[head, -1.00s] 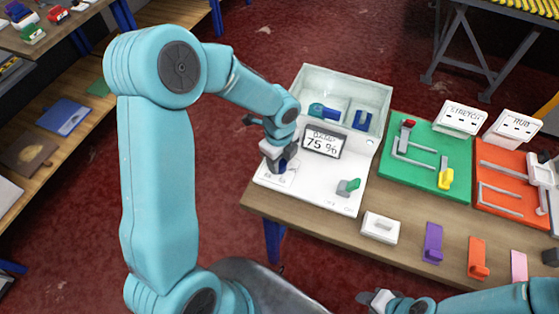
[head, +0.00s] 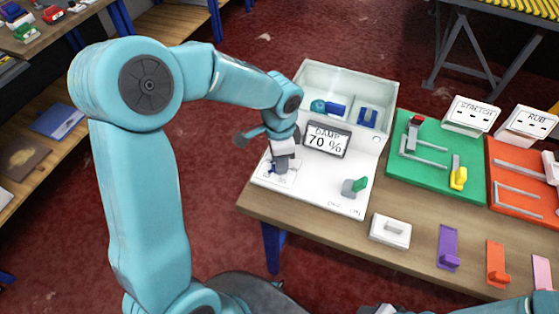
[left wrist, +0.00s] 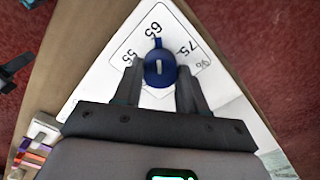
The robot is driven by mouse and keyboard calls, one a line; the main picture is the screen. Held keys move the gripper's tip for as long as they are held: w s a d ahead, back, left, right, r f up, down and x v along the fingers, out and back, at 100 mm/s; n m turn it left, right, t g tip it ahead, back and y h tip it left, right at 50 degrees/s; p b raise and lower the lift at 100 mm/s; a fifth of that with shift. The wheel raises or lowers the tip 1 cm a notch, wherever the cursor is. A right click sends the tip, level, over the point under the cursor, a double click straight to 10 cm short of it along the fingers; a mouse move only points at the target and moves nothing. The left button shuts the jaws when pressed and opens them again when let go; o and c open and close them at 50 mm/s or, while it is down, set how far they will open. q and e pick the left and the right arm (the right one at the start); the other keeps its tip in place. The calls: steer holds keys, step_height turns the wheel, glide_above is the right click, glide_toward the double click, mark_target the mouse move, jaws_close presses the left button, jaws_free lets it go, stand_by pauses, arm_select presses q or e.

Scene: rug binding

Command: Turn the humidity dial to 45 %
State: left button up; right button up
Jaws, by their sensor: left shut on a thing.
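The blue humidity dial (left wrist: 158,68) sits on the white panel of the damp box (head: 310,198). In the left wrist view its pointer is beside the printed 65, on the side towards 75; 55 is also printed there. My left gripper (head: 280,168) is shut on the dial from above, one finger on each side, as the left wrist view (left wrist: 156,85) shows. In the head view the gripper mostly hides the dial. The display (head: 325,140) reads DAMP 70 %. Only a sliver of my right gripper shows at the bottom edge of the head view.
A green-handled knob (head: 355,186) stands on the same panel. A clear bin with blue pieces is behind the display. A green board (head: 435,185) with rails is to the right, and a white block (head: 390,230) lies in front on the wooden table (head: 340,236).

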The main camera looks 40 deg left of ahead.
arm_select(q)
steer(key=n+b, duration=0.1)
steer(key=n, duration=0.2)
steer(key=shift+n+b, duration=0.35)
steer(key=shift+n, duration=0.05)
steer(key=n+b, duration=0.1)
steer(key=n, duration=0.2)
steer(key=shift+n+b, duration=0.3)
steer(key=n+b, duration=0.1)
steer(key=n, duration=0.2)
steer(key=shift+n, duration=0.3)
steer(key=n+b, duration=0.1)
steer(key=n, duration=0.3)
steer(key=shift+b, duration=0.35)
steer(key=n+b, duration=0.1)
steer(key=n, duration=0.6)
steer(key=shift+n+b, duration=0.4)
steer(key=n+b, duration=0.1)
steer(key=n, duration=0.5)
steer(key=shift+r, duration=0.1)
steer(key=shift+n, duration=0.3)
steer(key=o, duration=1.1)
steer(key=shift+c, duration=0.2)
